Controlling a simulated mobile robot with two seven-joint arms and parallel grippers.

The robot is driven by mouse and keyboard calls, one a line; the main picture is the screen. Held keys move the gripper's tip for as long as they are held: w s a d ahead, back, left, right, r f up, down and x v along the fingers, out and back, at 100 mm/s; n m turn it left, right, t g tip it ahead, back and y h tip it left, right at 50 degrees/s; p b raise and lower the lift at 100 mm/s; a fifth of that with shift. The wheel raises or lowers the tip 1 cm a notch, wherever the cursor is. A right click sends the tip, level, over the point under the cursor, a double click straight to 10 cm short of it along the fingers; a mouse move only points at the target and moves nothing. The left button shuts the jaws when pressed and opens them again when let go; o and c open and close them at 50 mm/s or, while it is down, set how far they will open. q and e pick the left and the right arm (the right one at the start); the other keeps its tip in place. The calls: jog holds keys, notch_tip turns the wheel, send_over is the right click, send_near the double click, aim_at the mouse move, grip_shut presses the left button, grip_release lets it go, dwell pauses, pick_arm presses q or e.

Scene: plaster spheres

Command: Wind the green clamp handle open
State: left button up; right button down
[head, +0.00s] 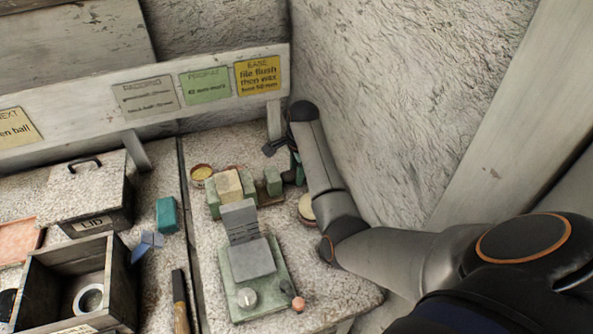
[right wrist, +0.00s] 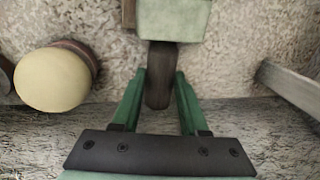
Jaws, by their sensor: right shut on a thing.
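The green clamp (head: 273,181) stands on the right-hand bench, its jaws on either side of a pale tan block (head: 229,187). Its green end block also shows at the top of the right wrist view (right wrist: 173,20). A dark, rounded handle (right wrist: 158,92) sticks out from that block. My right gripper (right wrist: 160,80) has its green fingers shut on the handle, one on each side. In the head view my right arm largely hides the gripper and handle. My left gripper is in neither view.
A round pale-topped thing (head: 306,207) stands close to my right arm; it also shows in the right wrist view (right wrist: 55,79). A grey stepped fixture on a green base (head: 275,297) stands in front. A rough wall (head: 390,100) rises to the right.

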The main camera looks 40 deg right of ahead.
jog(key=t, duration=0.2)
jog(key=shift+s+a+f+t+h, duration=0.2)
jog(key=shift+s+t+h, duration=0.1)
jog(key=shift+h, duration=0.1)
jog(key=shift+r+t, duration=0.1)
jog(key=shift+t, duration=0.5)
jog(key=shift+c, duration=2.2)
grip_release()
jog(key=shift+d, duration=0.1)
jog(key=shift+r, duration=0.15)
